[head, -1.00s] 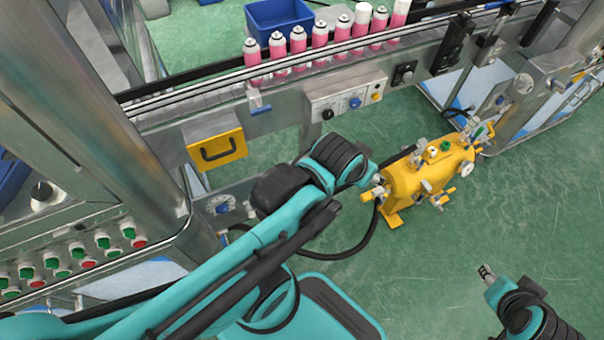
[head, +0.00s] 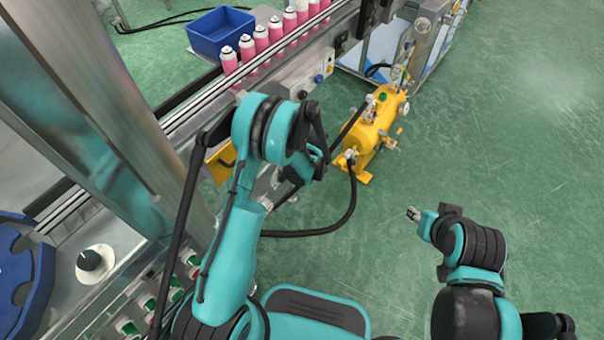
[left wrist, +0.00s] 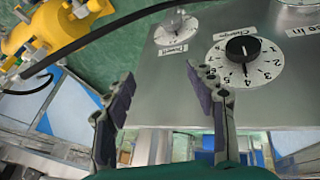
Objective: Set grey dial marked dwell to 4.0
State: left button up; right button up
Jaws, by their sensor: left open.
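In the left wrist view a grey dial (left wrist: 177,26) on a pale round plate sits at the top of a metal panel (left wrist: 170,88). The small tilted label beside it seems to read dwell; its setting is too small to read. A black-knobbed dial (left wrist: 243,48) with a numbered white face, labelled charge, is to its right. My left gripper (left wrist: 160,74) is open and empty, its fingers apart below the grey dial in the picture. In the head view my left arm hides that gripper. My right gripper (head: 413,213) hangs over the floor, too small to judge.
A yellow tank (head: 372,130) with valves and a black hose (head: 345,215) stands beyond my left arm. Pink cans (head: 262,38) line the conveyor, with a blue bin (head: 220,32) behind. A metal column (head: 100,110) is at left. Floor at right is clear.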

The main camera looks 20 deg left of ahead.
pick_arm(q)
notch_tip(320, 180, down, 17)
jog(key=w+a+n+b, duration=0.2)
jog(key=shift+w+f+b, duration=0.15)
jog(key=shift+b, duration=0.2)
jog(key=shift+c, duration=0.4)
